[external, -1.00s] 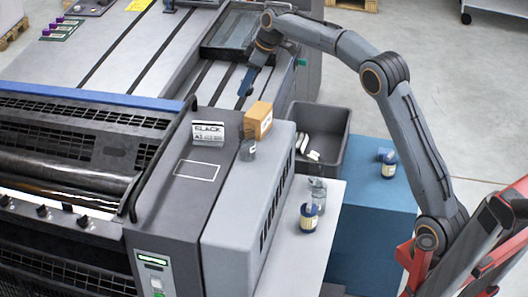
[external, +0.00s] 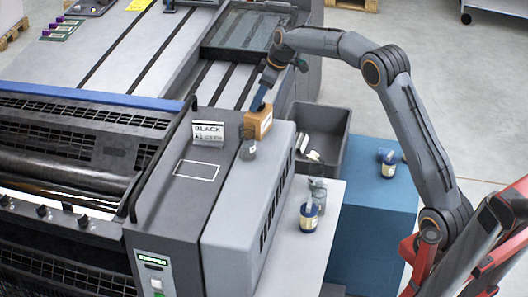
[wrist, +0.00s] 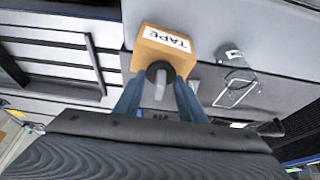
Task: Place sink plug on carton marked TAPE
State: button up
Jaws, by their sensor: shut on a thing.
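The orange carton (external: 255,125) stands on top of the grey press housing; its TAPE label reads clearly in the wrist view (wrist: 150,37). My gripper (external: 260,100) is directly above the carton, pointing down. In the wrist view my gripper (wrist: 159,92) has its blue fingers closed around the sink plug (wrist: 158,70), a dark round piece with a pale grey stem. The plug overlaps the carton there. I cannot tell whether it touches the carton. The fingers and carton hide the plug in the external view.
A white outlined rectangle (external: 197,170) on the housing is empty. A dark bin (external: 340,150) and a blue cabinet (external: 375,205) with a bottle (external: 388,162) are to the right.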

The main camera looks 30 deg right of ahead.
jog(key=shift+f, duration=0.2)
jog(key=shift+f, duration=0.1)
jog(key=o, duration=1)
jog(key=shift+o, duration=0.2)
jog(key=b+v, duration=0.3)
jog(key=v, duration=0.9)
jog(key=s+d+f+m+h, duration=0.1)
jog(key=s+d+f+m, duration=0.1)
jog(key=s+f, duration=0.7)
jog(key=s+d+f+m+g+h, duration=0.1)
jog(key=s+f+m, duration=0.3)
jog(key=s+f, duration=0.5)
jog(key=s+d+f+m+g+h, duration=0.1)
jog(key=s+d+f+m, duration=0.2)
jog(key=s+f, duration=0.6)
jog(key=s+d, duration=0.1)
jog(key=s, duration=1.1)
jog(key=shift+s, duration=0.35)
